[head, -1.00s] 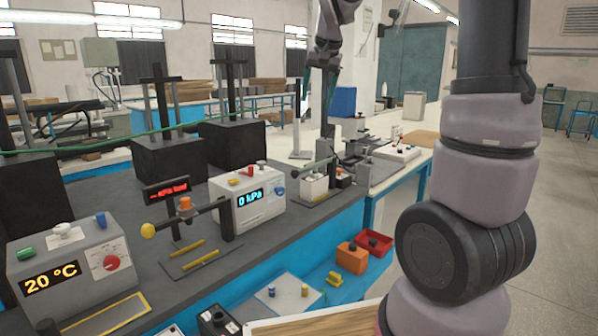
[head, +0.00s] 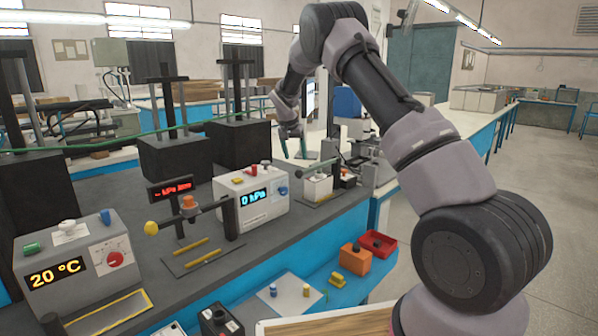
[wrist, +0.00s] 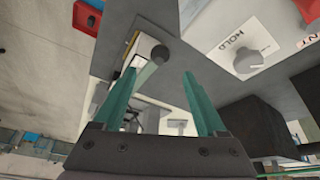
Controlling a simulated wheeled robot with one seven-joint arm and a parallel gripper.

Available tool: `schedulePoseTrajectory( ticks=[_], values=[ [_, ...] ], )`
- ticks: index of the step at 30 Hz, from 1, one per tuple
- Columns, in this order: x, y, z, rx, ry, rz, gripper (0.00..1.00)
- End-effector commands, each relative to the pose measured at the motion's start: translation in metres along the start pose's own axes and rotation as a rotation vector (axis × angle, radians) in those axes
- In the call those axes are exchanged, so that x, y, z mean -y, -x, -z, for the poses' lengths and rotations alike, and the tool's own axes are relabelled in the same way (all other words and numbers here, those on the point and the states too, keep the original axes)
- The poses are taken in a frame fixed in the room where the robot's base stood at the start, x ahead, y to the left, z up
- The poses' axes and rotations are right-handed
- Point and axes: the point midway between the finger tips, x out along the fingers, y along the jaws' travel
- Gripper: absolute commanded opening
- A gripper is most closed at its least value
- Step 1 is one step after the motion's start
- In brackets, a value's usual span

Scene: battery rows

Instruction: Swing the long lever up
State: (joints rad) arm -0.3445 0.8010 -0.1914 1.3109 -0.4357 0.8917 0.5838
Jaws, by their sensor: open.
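A lever with a dark ball knob (head: 299,174) reaches out roughly level from a post beside a small white block. In the wrist view its dark knob (wrist: 160,53) and grey-green rod show ahead of my fingertips, between their lines. A second lever with a yellow ball knob (head: 151,228) and an orange weight lies nearly level from a black post (head: 230,217). I cannot tell for sure which is the long lever. My gripper (head: 293,150), with teal fingers, hangs above and behind the dark-knobbed lever. It is open and empty (wrist: 160,85), apart from the lever.
The 0 kPa box (head: 250,200) stands left of the dark-knobbed lever; its HOLD knob (wrist: 247,60) shows close in the wrist view. A black block (head: 240,145) with tall posts stands behind. A red bin (head: 377,244) and orange box (head: 354,256) lie on the lower shelf.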

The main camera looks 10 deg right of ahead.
Motion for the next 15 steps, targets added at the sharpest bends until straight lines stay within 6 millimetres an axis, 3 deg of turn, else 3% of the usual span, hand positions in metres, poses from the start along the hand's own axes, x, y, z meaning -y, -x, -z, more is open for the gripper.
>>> schedulePoseTrajectory(
  ticks=[9,15],
  values=[
    [-0.001,-0.061,-0.001,0.002,-0.001,-0.001,0.74],
    [0.000,-0.081,-0.001,0.001,0.000,0.000,0.74]
  ],
)
